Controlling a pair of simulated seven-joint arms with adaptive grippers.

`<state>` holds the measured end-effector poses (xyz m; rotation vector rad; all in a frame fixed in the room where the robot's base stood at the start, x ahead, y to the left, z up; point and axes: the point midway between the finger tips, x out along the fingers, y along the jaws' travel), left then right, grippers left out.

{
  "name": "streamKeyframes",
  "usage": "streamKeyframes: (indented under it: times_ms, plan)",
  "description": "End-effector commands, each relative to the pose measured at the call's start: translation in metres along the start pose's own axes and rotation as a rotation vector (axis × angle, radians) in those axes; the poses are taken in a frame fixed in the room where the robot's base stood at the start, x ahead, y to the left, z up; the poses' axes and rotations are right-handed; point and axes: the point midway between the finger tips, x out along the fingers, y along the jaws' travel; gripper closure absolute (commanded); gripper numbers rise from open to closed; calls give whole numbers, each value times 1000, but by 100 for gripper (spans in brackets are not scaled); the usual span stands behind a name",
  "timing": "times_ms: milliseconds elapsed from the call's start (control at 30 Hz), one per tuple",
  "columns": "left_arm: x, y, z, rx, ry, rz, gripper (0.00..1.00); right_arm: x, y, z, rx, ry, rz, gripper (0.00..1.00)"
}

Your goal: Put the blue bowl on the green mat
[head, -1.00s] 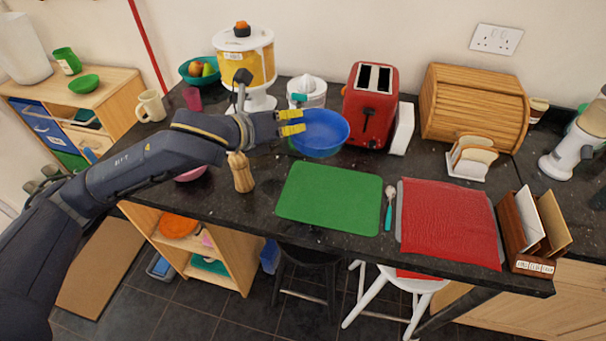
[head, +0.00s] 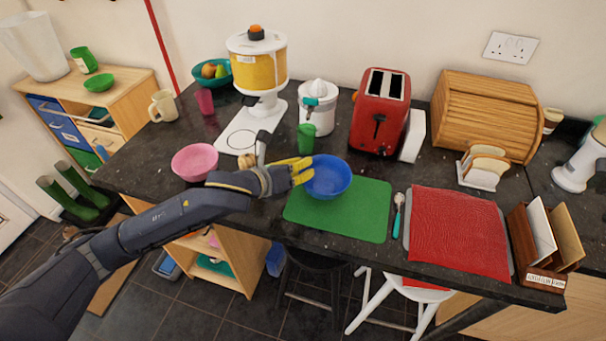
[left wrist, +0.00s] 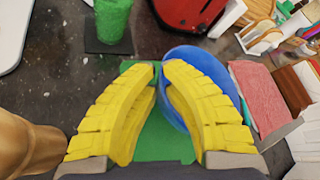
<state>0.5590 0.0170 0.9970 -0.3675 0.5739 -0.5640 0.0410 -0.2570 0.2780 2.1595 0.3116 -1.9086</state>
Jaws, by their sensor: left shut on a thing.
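The blue bowl (head: 329,178) is upright over the back left part of the green mat (head: 345,222). I cannot tell whether its base touches the mat. My left gripper (head: 303,171) has yellow fingers and is shut on the left rim of the bowl. In the left wrist view, the fingertips (left wrist: 160,68) pinch the rim of the bowl (left wrist: 205,62), with the mat (left wrist: 165,143) below. The right gripper is in neither view.
A pink bowl (head: 194,161) is to the left. A spoon (head: 397,214) and red cloth (head: 455,228) lie right of the mat.

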Motion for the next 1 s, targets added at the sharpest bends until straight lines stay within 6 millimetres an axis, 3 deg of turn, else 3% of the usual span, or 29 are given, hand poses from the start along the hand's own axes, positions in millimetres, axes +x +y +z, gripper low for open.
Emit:
streamKeyframes:
  times_ms: [200, 467, 500, 667, 1000]
  plan:
    - [10, 12, -21, -3, 2, 0, 100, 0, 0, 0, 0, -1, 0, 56]
    - [12, 14, -24, -1, 1, -2, 100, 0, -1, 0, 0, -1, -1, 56]
    - [12, 14, -24, -1, 1, -1, 86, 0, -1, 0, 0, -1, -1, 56]
    - [12, 14, -24, -1, 1, -1, 69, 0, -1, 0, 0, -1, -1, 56]
    - [7, 14, -24, 0, 1, 0, 69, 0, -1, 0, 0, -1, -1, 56]
